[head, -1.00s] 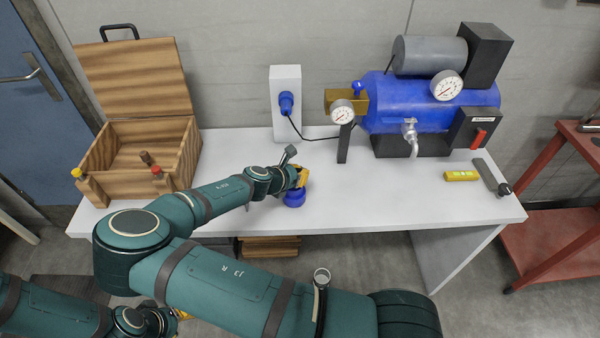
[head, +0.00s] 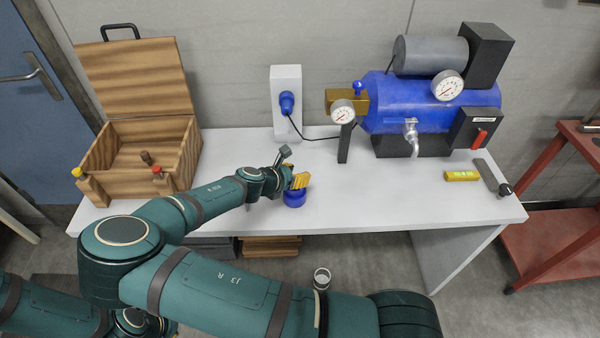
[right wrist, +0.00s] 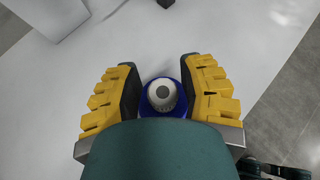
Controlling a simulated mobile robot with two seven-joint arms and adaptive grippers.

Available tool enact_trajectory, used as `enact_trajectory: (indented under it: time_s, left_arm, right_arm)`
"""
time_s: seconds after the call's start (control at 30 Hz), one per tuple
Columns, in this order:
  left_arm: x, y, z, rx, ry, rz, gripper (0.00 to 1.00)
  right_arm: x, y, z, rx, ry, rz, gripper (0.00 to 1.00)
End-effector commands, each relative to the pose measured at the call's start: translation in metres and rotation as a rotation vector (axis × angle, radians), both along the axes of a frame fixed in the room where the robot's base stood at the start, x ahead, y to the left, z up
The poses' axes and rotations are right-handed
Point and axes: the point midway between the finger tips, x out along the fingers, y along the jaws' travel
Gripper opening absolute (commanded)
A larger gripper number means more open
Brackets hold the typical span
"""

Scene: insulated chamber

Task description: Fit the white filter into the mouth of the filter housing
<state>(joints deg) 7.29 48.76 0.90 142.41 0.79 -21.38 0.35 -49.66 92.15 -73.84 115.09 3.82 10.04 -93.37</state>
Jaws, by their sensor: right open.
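The blue filter housing (head: 294,198) stands near the front edge of the white table. In the right wrist view, its blue body (right wrist: 181,108) shows around and below the white filter (right wrist: 161,92). The filter is round with a grey centre and sits over the housing's mouth; how deep it sits cannot be told. My right gripper (head: 299,181) is just above the housing. In the right wrist view its yellow fingers (right wrist: 160,90) are open on either side of the filter, with gaps to it. My wrist hides the near side. My left gripper is not in view.
An open wooden box (head: 185,150) stands at the table's left. A blue tank (head: 400,105) with gauges and a tap stands at the back right. A yellow level (head: 461,176) lies at the right. The table (head: 390,200) right of the housing is clear.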

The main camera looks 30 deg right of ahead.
Motion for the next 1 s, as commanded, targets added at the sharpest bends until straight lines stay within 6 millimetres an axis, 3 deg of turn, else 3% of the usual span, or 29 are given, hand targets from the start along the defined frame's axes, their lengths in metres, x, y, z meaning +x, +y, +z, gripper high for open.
enact_trajectory:
  time_s: [0.2, 0.4, 0.6, 1.0]
  left_arm:
    - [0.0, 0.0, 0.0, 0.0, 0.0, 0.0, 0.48]
    - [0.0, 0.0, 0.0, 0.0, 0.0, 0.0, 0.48]
    - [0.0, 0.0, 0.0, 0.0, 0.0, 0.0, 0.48]
    - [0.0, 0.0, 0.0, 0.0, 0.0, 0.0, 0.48]
  right_arm:
    - [-0.009, 0.039, 0.025, 0.001, -0.003, 0.005, 0.39]
    - [-0.016, 0.066, 0.042, 0.002, -0.001, 0.005, 0.39]
    - [-0.02, 0.077, 0.049, 0.0, 0.0, 0.001, 0.39]
    - [-0.021, 0.078, 0.05, 0.0, 0.001, 0.001, 0.39]
